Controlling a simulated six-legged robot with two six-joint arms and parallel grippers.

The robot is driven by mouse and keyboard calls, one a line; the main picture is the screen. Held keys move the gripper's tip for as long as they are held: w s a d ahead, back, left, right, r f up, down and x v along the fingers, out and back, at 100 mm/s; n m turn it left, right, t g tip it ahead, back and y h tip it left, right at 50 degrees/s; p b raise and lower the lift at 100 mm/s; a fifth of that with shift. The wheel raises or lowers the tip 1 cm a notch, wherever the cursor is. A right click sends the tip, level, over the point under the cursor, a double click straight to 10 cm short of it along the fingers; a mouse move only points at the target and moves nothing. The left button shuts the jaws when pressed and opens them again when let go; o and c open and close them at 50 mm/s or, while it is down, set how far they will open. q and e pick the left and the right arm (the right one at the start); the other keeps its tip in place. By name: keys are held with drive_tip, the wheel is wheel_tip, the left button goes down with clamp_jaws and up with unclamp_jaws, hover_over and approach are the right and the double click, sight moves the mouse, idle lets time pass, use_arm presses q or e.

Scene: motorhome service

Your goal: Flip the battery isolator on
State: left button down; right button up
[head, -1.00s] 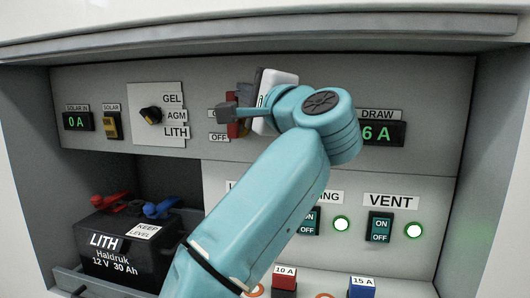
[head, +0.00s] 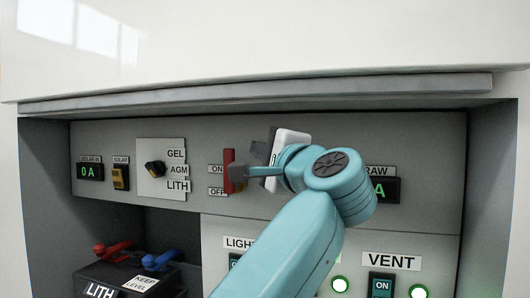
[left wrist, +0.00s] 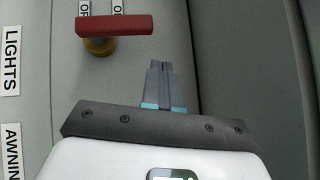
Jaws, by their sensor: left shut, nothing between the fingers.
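The battery isolator is a red handle (head: 229,158) on the grey panel, right of its ON label (head: 216,169) and OFF label (head: 216,191). The handle stands upright. In the left wrist view the red handle (left wrist: 114,26) sits on a brass-coloured base (left wrist: 98,46), its longer end toward the ON side. My left gripper (head: 238,172) is shut and empty. It overlaps the handle's lower right side in the head view. In the left wrist view its fingertips (left wrist: 158,67) are apart from the handle. My right gripper is not in view.
Left of the isolator are a battery-type selector knob (head: 155,168) and a yellow solar switch (head: 121,177). A black battery (head: 118,278) stands lower left. Light and VENT switches (head: 381,286) are below right. A grey ledge (head: 270,93) overhangs the recess.

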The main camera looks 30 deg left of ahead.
use_arm(q)
drive_tip(key=r+b+v, duration=0.1)
drive_tip(key=v, duration=0.9)
drive_tip(key=shift+r, duration=0.25)
drive_tip(key=shift+d, duration=0.2)
